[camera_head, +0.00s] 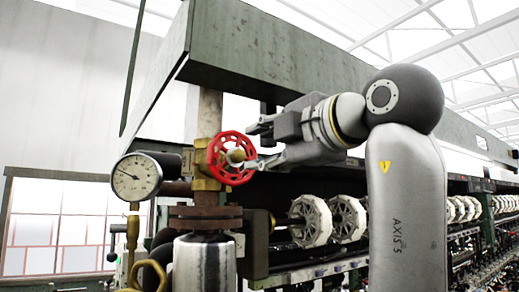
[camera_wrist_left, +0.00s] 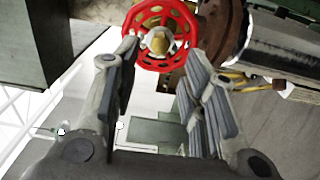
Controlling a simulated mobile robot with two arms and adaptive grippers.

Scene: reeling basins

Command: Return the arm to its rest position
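My left gripper (camera_head: 254,144) is open beside the red valve wheel (camera_head: 231,158) in the head view, with the wheel on its left. In the left wrist view, the two fingers of the left gripper (camera_wrist_left: 160,50) stand well apart with nothing held between them. The red wheel (camera_wrist_left: 160,62) with its brass hub lies ahead, at the fingertips. One fingertip overlaps the rim there; I cannot tell if it touches. My arm (camera_head: 405,190) is raised and bent at the right. My right gripper is not in view.
A pressure gauge (camera_head: 136,177) and a rusty flanged pipe (camera_head: 206,218) stand left of and below the wheel. A green beam (camera_head: 270,48) runs above the gripper. Pale reels (camera_head: 346,218) line the machine behind my arm.

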